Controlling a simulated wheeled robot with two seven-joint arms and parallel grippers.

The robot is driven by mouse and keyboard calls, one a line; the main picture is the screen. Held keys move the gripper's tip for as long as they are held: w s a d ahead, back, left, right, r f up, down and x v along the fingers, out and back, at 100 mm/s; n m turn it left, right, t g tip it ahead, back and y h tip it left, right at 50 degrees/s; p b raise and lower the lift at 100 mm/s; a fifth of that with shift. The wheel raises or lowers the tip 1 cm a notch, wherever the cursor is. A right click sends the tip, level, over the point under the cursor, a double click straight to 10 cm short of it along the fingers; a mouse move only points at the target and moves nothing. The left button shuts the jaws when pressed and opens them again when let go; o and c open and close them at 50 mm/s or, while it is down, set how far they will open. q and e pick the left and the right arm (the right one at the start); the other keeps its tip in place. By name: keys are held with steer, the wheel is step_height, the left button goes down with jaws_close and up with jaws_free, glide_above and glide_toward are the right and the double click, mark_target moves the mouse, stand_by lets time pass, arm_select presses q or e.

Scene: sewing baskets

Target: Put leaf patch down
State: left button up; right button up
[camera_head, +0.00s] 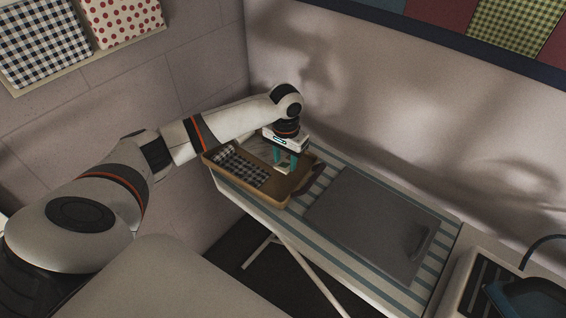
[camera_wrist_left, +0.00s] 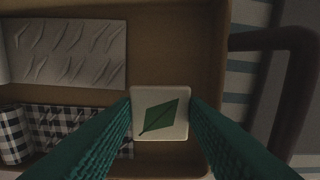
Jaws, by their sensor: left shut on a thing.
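The leaf patch (camera_wrist_left: 160,113) is a pale rounded square with a dark green leaf on it. In the wrist view it sits between the teal fingertips of my left gripper (camera_wrist_left: 160,100), which is shut on it. The patch is over or inside the right part of the tan basket (camera_wrist_left: 216,60); I cannot tell whether it touches the floor of the basket. In the head view my left gripper (camera_head: 287,164) points down into the basket (camera_head: 272,201), and the patch cannot be made out. My right gripper is not in view.
Checked black-and-white cloth (camera_wrist_left: 72,122) and a white creased cloth (camera_wrist_left: 68,52) lie in the basket's left part. A brown handle (camera_wrist_left: 290,90) is at its right. A grey mat (camera_head: 368,222) lies on the striped ironing board (camera_head: 330,262). Walls stand close behind.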

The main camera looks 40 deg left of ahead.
mark_target(286, 163)
arm_select(q)
steer(key=shift+f, duration=0.45)
step_height(286, 163, down, 3)
steer(key=shift+w+r, duration=0.15)
steer(key=shift+r, duration=0.05)
steer(key=shift+f, duration=0.35)
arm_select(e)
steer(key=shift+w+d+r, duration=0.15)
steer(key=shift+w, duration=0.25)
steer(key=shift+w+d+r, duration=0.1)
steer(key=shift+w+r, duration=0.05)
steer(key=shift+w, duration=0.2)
arm_select(q)
steer(key=shift+f, duration=0.1)
steer(key=o, duration=0.6)
steer(key=shift+o, duration=0.2)
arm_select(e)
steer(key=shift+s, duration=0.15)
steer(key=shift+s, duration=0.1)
